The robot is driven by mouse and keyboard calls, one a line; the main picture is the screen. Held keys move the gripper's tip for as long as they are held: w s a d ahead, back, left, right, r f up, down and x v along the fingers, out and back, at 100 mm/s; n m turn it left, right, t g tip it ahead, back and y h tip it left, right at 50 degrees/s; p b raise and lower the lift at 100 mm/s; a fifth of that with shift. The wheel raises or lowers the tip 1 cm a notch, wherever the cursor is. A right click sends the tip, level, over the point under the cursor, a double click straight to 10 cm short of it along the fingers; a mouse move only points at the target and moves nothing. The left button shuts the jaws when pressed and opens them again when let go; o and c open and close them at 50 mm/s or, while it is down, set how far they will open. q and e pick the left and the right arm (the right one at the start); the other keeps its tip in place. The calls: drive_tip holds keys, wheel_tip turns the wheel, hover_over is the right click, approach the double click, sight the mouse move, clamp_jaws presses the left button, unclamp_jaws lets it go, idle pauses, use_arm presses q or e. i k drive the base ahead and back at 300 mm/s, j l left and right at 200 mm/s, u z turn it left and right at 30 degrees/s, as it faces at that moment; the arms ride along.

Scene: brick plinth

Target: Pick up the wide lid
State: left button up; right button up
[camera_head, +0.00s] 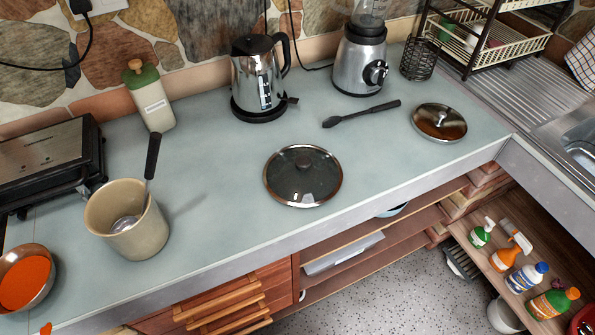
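A wide glass lid (303,180) with a metal rim and a dark round knob lies flat on the pale counter, near the middle of the view. A smaller, shiny metal lid (439,122) with a silver knob lies further right, near the counter's front edge. The glass lid looks the wider of the two. Nothing touches either lid. Neither of my grippers is in view.
Behind the lids stand a kettle (258,80) and a blender (361,62); a black spatula (361,114) lies between. A beige crock (128,222) with a ladle, a bottle (150,97) and a grill (50,160) stand left. Counter around the glass lid is clear.

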sight(298, 176)
drive_tip(key=l+u, duration=0.15)
drive_tip(key=u, duration=0.2)
drive_tip(key=l+u, duration=0.15)
drive_tip(key=u, duration=0.15)
drive_tip(key=l+u, duration=0.25)
drive_tip(key=l, duration=0.35)
drive_tip(key=l+u, duration=0.3)
drive_tip(key=l, duration=0.3)
drive_tip(key=k+l, duration=0.1)
drive_tip(key=l, duration=1.25)
drive_tip(key=k+u, duration=0.05)
